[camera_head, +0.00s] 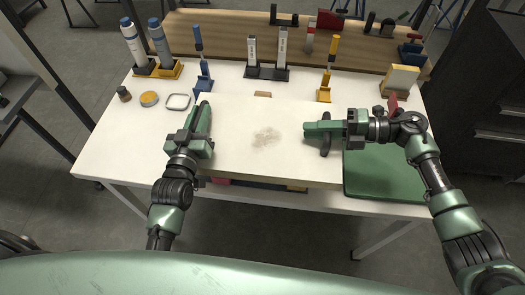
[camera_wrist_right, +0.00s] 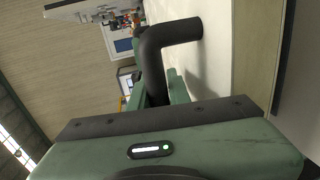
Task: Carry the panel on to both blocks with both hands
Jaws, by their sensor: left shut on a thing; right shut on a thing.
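The panel (camera_head: 265,165) is a flat cream board with a grey smudge in its middle, lying between my two grippers over the front of the white table. My left gripper (camera_head: 201,122) is shut at its left end; the handle there is mostly hidden. My right gripper (camera_head: 325,128) is shut on the black handle (camera_head: 326,147) at its right end. In the right wrist view that bent black handle (camera_wrist_right: 168,42) runs between the green jaws (camera_wrist_right: 165,88), beside the pale surface. I cannot pick out the two blocks for sure; red (camera_head: 222,181) and yellow (camera_head: 297,188) parts show under the panel's front edge.
A green mat (camera_head: 385,172) lies at the right. Bottles (camera_head: 160,42), a blue tool stand (camera_head: 203,75), a black rack (camera_head: 266,72), a yellow tool stand (camera_head: 325,85) and a cream block on a holder (camera_head: 401,78) line the back. Small tins (camera_head: 149,99) sit at the left.

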